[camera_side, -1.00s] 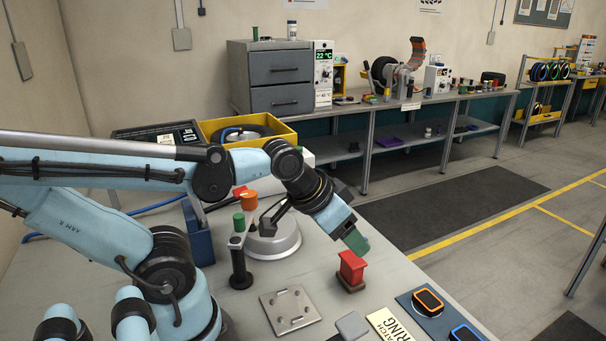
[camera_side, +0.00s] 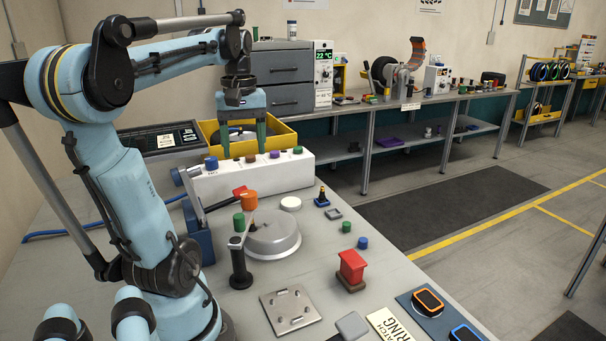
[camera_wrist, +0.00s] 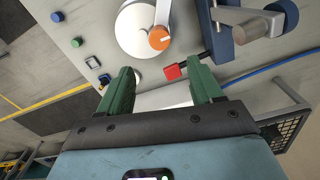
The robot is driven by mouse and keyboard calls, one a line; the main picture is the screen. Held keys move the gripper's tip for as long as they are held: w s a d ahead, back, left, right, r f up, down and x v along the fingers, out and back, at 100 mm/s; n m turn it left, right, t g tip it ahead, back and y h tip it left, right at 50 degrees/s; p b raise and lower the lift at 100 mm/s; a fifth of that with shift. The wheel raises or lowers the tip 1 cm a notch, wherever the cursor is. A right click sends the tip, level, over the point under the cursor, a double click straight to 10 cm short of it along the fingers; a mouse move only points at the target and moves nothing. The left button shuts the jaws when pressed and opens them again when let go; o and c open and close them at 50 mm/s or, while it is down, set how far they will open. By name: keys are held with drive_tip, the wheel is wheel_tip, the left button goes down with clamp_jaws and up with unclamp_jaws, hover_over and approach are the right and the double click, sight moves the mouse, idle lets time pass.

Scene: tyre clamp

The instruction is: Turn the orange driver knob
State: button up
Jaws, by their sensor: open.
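The orange driver knob (camera_side: 249,199) stands above the round grey metal disc (camera_side: 275,236), close to a green knob (camera_side: 239,221) and a red piece (camera_side: 240,191). In the wrist view the orange knob (camera_wrist: 159,38) shows its round top at the disc's edge, ahead of the fingertips. My gripper (camera_side: 243,152) is open and empty, its green fingers pointing down. In the side view it appears above and behind the white box, apart from the orange knob.
A white box (camera_side: 255,178) with several coloured knobs stands behind the disc. A yellow bin (camera_side: 287,143) is beyond it. A red block (camera_side: 351,268), a metal plate (camera_side: 290,310) and small buttons lie to the right and front. A black-handled post (camera_side: 239,268) stands front left.

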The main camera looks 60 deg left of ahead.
sight(248, 193)
wheel_tip(248, 193, down, 12)
drive_tip(key=shift+r, duration=0.1)
idle(0.5)
drive_tip(key=c, duration=1.1)
drive_tip(key=shift+o, duration=0.2)
drive_tip(key=shift+m, duration=0.3)
